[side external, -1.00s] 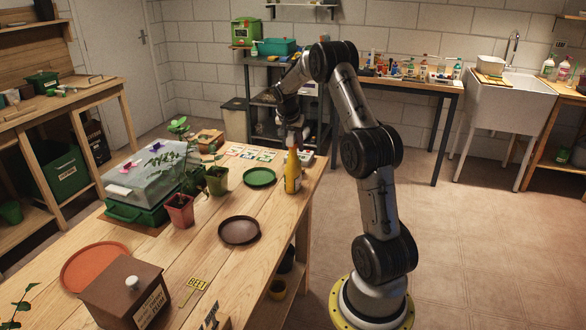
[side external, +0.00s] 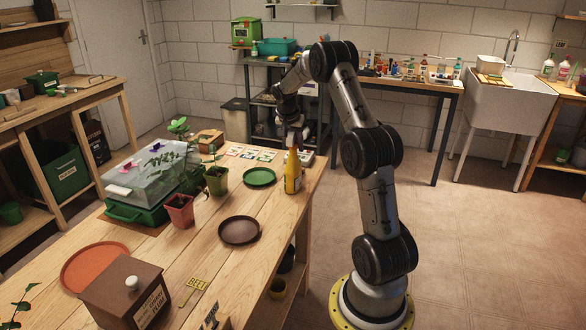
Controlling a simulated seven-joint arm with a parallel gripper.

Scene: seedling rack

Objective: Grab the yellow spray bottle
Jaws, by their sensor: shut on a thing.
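The yellow spray bottle (side external: 292,174) stands upright near the right edge of the wooden table, with a label on its front. My gripper (side external: 295,138) is at the top of the bottle, shut on its upper part. The fingers are small and dark in this view, and the bottle's head is partly hidden by them. The bottle's base appears to be at the table surface; I cannot tell whether it touches.
A green saucer (side external: 259,177) and a dark brown saucer (side external: 239,231) lie left of the bottle. Potted seedlings (side external: 180,211) and a clear-lidded green propagator (side external: 124,212) stand farther left. Seed packets (side external: 252,154) lie behind. A brown box (side external: 110,293) is at the front.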

